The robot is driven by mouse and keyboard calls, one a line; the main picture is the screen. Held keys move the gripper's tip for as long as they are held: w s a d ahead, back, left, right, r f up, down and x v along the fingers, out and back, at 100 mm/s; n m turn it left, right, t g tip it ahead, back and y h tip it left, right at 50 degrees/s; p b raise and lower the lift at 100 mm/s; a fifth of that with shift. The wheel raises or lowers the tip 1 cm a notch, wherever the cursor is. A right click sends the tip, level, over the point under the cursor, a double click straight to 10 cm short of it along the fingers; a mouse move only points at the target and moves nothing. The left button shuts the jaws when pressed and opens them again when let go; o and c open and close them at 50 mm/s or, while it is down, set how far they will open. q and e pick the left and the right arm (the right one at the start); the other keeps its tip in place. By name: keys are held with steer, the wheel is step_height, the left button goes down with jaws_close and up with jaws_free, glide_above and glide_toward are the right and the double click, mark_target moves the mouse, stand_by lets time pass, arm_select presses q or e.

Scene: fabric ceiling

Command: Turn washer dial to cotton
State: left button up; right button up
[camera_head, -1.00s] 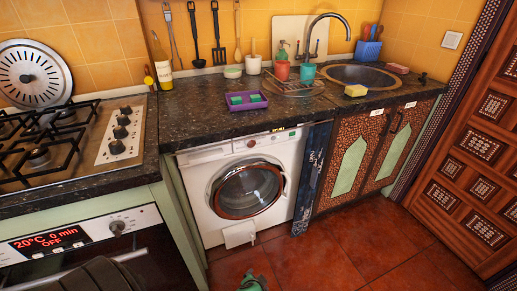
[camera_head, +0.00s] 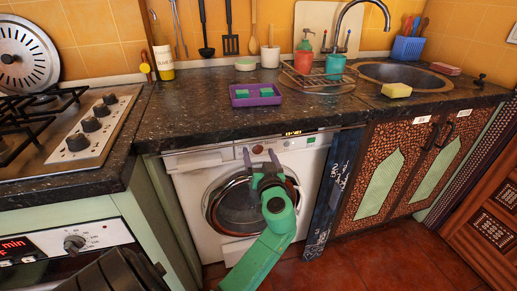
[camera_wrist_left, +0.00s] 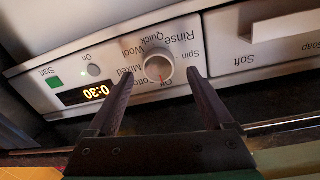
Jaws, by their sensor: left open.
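The white washer (camera_head: 190,185) stands under the counter, with a round door below its control panel. Its dial (camera_head: 257,149) lies between the fingertips of my left gripper (camera_head: 259,155) in the head view. A display (camera_wrist_left: 83,94) reads 0:30. My right gripper is not in view.
The dark counter edge (camera_head: 245,140) overhangs the washer panel. A purple tray (camera_head: 255,95) sits on the counter above. The oven (camera_head: 70,240) is to the left, cupboards (camera_head: 410,165) to the right. A drawer (camera_wrist_left: 265,40) marked "Soft" is beside the dial.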

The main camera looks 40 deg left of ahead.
mark_target(257, 147)
arm_select(q)
steer(key=shift+x, duration=1.15)
jaws_close()
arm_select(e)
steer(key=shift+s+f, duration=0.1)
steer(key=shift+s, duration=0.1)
arm_select(q)
steer(key=shift+m, duration=0.3)
steer(key=shift+w+m, duration=0.1)
steer(key=shift+m, duration=1.1)
steer(key=shift+d+m+p, duration=0.1)
steer(key=shift+m+p, duration=0.4)
steer(key=shift+m, duration=0.3)
steer(key=shift+m+p, duration=0.35)
steer(key=shift+m, duration=0.75)
steer(key=shift+f+m+g+p, duration=0.1)
steer(key=shift+m+g+p, duration=0.25)
steer(key=shift+m, duration=0.55)
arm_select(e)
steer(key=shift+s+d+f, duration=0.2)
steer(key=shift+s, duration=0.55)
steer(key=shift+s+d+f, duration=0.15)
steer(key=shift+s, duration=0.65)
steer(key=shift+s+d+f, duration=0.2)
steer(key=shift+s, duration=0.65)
